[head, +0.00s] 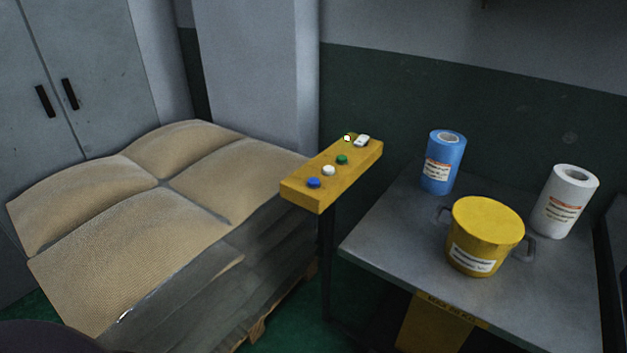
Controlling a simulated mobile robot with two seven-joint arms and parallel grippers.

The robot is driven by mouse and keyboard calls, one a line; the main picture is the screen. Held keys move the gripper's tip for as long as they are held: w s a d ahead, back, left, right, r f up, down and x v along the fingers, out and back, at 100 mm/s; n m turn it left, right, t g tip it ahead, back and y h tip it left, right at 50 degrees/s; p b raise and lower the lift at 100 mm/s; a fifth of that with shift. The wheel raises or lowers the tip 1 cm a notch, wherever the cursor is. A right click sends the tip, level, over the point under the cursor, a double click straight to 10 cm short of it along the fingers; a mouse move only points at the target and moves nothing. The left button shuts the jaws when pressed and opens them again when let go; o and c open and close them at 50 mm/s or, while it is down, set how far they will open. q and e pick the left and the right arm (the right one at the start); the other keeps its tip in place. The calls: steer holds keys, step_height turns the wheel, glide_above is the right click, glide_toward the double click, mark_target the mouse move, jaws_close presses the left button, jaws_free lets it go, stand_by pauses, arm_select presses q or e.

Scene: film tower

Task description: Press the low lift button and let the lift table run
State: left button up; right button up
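A yellow control box (318,190) stands on a dark post between the stacked sacks and the grey table. On its top a blue button (313,183), a white button (328,170) and a green button (341,159) sit in a row from near to far. I cannot read which is the low lift button. A small light-coloured lamp or knob (347,138) and a white piece (362,141) are at the far end. The grey lift table (390,235) stands right of the box, with yellow parts below its top. Neither of my grippers is in view.
A yellow lidded tub (486,222) with side handles, a blue roll (445,160) and a white roll (567,200) stand on the table. Stacked beige sacks (110,250) on a pallet fill the left. Grey cabinet doors (90,70) and a wall are behind.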

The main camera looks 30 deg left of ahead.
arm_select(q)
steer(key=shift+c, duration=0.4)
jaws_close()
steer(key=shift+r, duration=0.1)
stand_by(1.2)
